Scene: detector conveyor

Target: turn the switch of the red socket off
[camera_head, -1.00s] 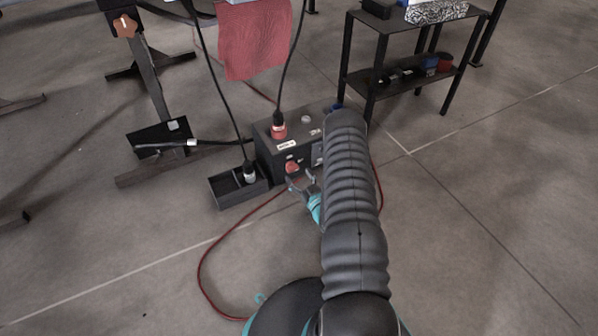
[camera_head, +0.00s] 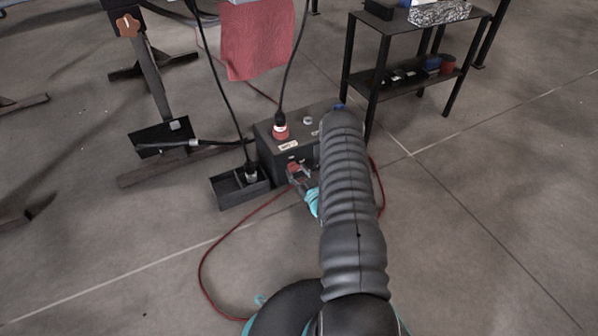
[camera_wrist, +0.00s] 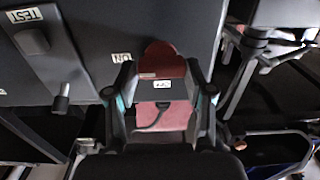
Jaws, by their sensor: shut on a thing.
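The dark control box (camera_head: 268,150) stands on the floor with a red socket (camera_head: 281,132) on its top, a black cable rising from it. A red switch (camera_head: 292,163) is on the box's front face and is partly covered by my gripper (camera_head: 298,174). In the wrist view the red switch (camera_wrist: 165,60) lies between the two fingers of my gripper (camera_wrist: 160,82), which is shut on it. An inverted "ON" label (camera_wrist: 122,57) shows beside the switch. A small white label (camera_wrist: 162,84) sits between the fingers; its text is unclear.
A "TEST" label (camera_wrist: 24,14) and a grey lever-like part (camera_wrist: 60,90) are on the panel beside the gripper. A black open tray (camera_head: 228,193) with a plug stands left of the box. A red cable (camera_head: 203,270) loops on the floor. A shelf (camera_head: 405,80) stands behind right.

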